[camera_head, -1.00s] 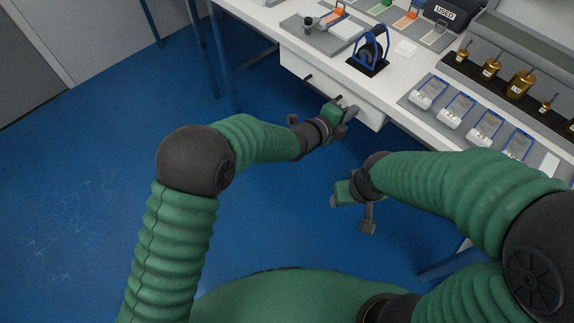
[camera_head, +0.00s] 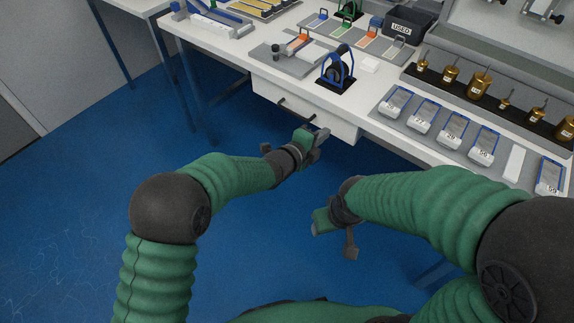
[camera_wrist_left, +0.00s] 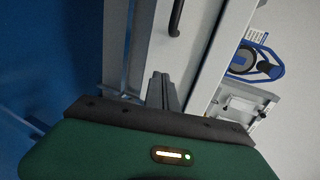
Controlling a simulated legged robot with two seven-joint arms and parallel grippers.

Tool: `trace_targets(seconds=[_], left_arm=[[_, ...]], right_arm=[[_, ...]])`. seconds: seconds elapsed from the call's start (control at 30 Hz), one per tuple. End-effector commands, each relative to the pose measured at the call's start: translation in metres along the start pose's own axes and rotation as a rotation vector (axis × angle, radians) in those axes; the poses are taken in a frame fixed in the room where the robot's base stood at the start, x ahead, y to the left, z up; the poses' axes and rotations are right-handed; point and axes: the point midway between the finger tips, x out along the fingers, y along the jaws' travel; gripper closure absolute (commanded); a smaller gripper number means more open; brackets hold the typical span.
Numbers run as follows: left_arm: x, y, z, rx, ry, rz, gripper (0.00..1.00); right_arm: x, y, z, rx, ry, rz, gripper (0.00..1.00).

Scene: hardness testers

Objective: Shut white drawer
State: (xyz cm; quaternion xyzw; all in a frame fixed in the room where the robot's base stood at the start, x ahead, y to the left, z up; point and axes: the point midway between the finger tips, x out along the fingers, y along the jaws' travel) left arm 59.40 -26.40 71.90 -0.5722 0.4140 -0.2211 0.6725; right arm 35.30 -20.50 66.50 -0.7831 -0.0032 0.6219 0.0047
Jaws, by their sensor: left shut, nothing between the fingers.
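The white drawer (camera_head: 267,90) is under the front edge of the white workbench, with dark bar handles on its front. I cannot tell exactly how far it stands out. My left gripper (camera_head: 322,138) is shut and empty, just in front of and below the right-hand handle, near the drawer's right part. In the left wrist view the shut fingers (camera_wrist_left: 162,90) point at the white front (camera_wrist_left: 203,62), close to it, with a dark handle (camera_wrist_left: 176,18) beyond. Contact cannot be made out. My right gripper (camera_head: 335,237) hangs lower, away from the drawer; its finger opening is unclear.
The workbench top (camera_head: 305,85) carries a blue-framed black device (camera_head: 338,72), a grey tray (camera_head: 285,58), a row of labelled blocks (camera_head: 450,130), brass weights (camera_head: 480,84) and a dark "USED" bin (camera_head: 408,27). Blue table legs (camera_head: 186,85) stand at left. The blue floor in front is open.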

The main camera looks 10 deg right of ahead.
Motion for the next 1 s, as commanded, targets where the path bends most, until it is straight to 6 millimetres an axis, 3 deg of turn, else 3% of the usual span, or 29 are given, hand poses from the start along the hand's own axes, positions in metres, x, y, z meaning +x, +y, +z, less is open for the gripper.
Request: trace_targets(seconds=[0.5,0.77,0.87,0.97,1.0], left_arm=[[-0.089,0.0,0.002,0.002,-0.004,0.007,1.0],[-0.102,0.002,0.004,-0.006,-0.008,0.008,1.0],[-0.114,0.009,0.024,-0.091,-0.068,0.056,1.0],[-0.154,0.03,0.069,-0.328,-0.231,0.157,1.0],[-0.179,0.043,0.089,-0.463,-0.323,0.202,1.0]], right_arm=[[-0.022,0.0,-0.005,0.0,0.0,0.0,0.43],[-0.022,0.0,-0.005,-0.001,0.0,0.0,0.43],[-0.022,0.0,-0.005,-0.001,0.0,0.0,0.43],[-0.022,0.0,-0.005,-0.001,0.0,0.0,0.43],[-0.022,0.0,-0.005,-0.001,0.0,0.0,0.43]])
